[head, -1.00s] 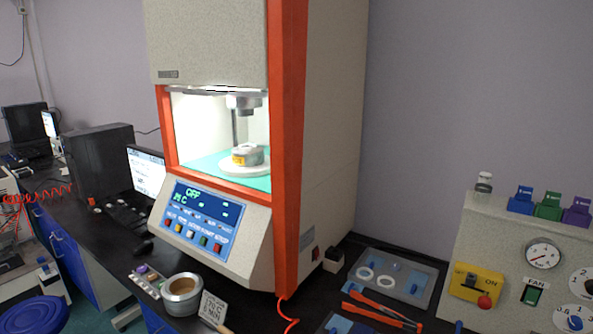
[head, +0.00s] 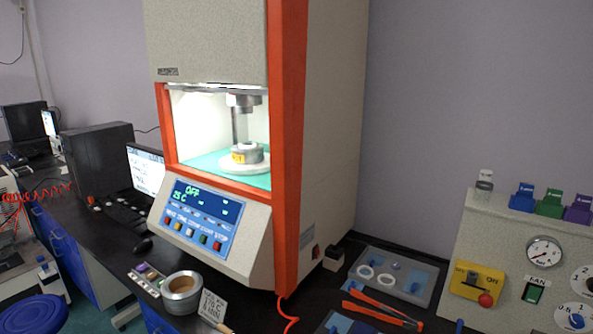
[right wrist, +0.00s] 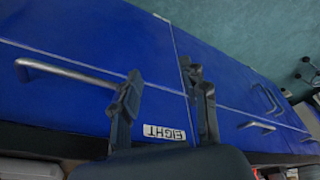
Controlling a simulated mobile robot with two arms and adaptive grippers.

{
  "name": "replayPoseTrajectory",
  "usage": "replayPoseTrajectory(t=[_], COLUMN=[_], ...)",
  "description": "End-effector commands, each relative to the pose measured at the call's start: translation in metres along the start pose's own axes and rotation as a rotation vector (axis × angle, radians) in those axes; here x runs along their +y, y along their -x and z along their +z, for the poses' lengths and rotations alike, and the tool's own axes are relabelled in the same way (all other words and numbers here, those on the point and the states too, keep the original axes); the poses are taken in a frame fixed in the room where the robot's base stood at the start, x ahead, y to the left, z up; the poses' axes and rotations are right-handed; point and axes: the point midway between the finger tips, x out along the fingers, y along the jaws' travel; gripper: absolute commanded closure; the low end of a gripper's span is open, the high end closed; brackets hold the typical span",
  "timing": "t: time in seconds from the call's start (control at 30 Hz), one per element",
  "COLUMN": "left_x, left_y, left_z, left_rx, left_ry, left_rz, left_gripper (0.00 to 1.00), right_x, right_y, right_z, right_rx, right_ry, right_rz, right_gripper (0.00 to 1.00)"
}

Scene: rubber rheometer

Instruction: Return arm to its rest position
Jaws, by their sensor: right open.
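My right gripper (right wrist: 167,108) shows in the right wrist view, open and empty, with its two dark fingers apart in front of blue cabinet fronts (right wrist: 60,90). A label reading EIGHT (right wrist: 164,133) shows upside down between the fingers. Neither gripper shows in the head view. The rheometer (head: 335,130) stands on the bench with its orange-framed chamber open to view. Inside, a round metal piece with a yellow mark (head: 246,154) sits on a white disc. Its panel (head: 200,215) reads OFF and 25 C.
A metal ring pot (head: 182,294) and a small card (head: 212,305) stand at the bench front. A grey tray (head: 425,287) with white rings and orange-handled tools (head: 380,310) lie right of the rheometer. A control box (head: 520,240) is at far right. A metal handle (right wrist: 60,75) juts from the cabinet.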

Motion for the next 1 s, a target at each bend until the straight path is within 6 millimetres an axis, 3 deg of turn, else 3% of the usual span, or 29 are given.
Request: replayPoseTrajectory(t=[0.03,0.2,0.43,0.6,0.7,0.83,1.0], left_x=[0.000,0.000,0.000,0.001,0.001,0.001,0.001], left_y=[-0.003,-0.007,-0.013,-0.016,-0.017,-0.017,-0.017], left_z=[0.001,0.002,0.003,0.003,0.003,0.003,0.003], left_rx=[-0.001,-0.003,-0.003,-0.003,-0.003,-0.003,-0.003], left_ry=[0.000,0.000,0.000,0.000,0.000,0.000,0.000], left_rz=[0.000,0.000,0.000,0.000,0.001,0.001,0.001], left_gripper=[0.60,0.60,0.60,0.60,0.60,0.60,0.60], right_x=[-0.002,-0.005,-0.009,-0.010,-0.009,-0.009,-0.009], right_y=[-0.028,-0.109,-0.188,-0.214,-0.220,-0.222,-0.222], right_z=[0.013,0.064,0.157,0.220,0.244,0.259,0.261], right_rx=[-0.020,-0.059,-0.111,-0.138,-0.148,-0.153,-0.152], right_ry=[0.002,0.010,0.023,0.030,0.033,0.035,0.036], right_rz=[-0.002,-0.007,-0.013,-0.015,-0.016,-0.016,-0.016], right_gripper=[0.56,0.56,0.56,0.56,0.56,0.56,0.56])
